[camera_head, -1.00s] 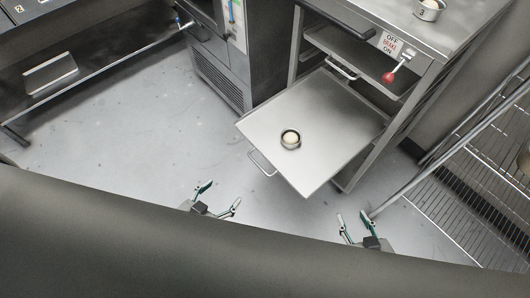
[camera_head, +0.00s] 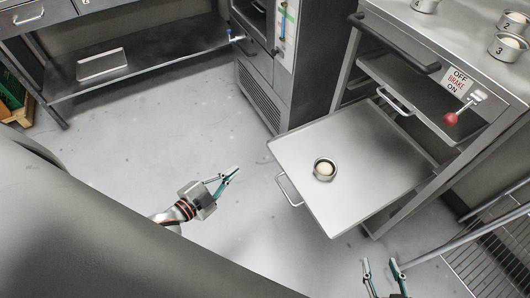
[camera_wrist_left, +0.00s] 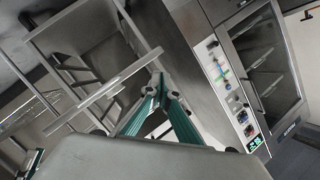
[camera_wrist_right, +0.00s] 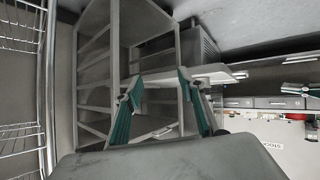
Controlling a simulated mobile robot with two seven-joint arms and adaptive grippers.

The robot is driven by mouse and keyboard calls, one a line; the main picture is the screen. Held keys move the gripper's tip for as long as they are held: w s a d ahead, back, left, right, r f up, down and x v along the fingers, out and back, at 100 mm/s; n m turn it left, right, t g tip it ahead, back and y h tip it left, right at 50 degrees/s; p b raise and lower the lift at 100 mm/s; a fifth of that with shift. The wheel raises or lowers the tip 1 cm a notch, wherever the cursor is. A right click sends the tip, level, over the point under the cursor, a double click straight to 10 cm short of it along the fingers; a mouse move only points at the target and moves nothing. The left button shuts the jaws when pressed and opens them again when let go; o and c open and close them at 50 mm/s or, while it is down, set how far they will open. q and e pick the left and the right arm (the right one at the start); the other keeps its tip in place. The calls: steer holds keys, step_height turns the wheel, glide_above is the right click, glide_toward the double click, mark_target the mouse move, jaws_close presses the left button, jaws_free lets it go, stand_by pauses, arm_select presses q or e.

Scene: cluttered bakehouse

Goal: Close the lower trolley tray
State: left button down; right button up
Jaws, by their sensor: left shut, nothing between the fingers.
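The lower trolley tray (camera_head: 365,165) is pulled far out of the steel trolley (camera_head: 470,75). A small round tin with pale contents (camera_head: 324,169) stands on it. The tray's wire handle (camera_head: 288,189) is on its left edge. My left gripper (camera_head: 232,174) is shut and empty, to the left of the handle and apart from it. In the left wrist view its fingertips (camera_wrist_left: 158,82) meet, with the trolley beyond. My right gripper (camera_head: 382,266) is open and empty at the bottom, below the tray. Its parted fingers (camera_wrist_right: 157,80) also show in the right wrist view.
The upper tray (camera_head: 400,85) is in the trolley, with its own handle. A red brake knob (camera_head: 451,119) is on the trolley's side. A wire rack (camera_head: 490,255) stands at the lower right. The floor (camera_head: 180,130) left of the tray is clear.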

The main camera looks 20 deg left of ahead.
arm_select(q)
steer(key=w+a+f+m+h+b, duration=0.4)
steer(key=a+m+h+b, duration=0.3)
steer(key=m, duration=0.6)
steer(key=x, duration=1.4)
steer(key=shift+d+f+g, duration=0.25)
steer(key=shift+f+g, duration=0.15)
arm_select(e)
steer(key=f, duration=0.4)
steer(key=shift+s+a+f, duration=0.15)
steer(key=shift+s+a, duration=0.05)
steer(key=shift+a, duration=0.15)
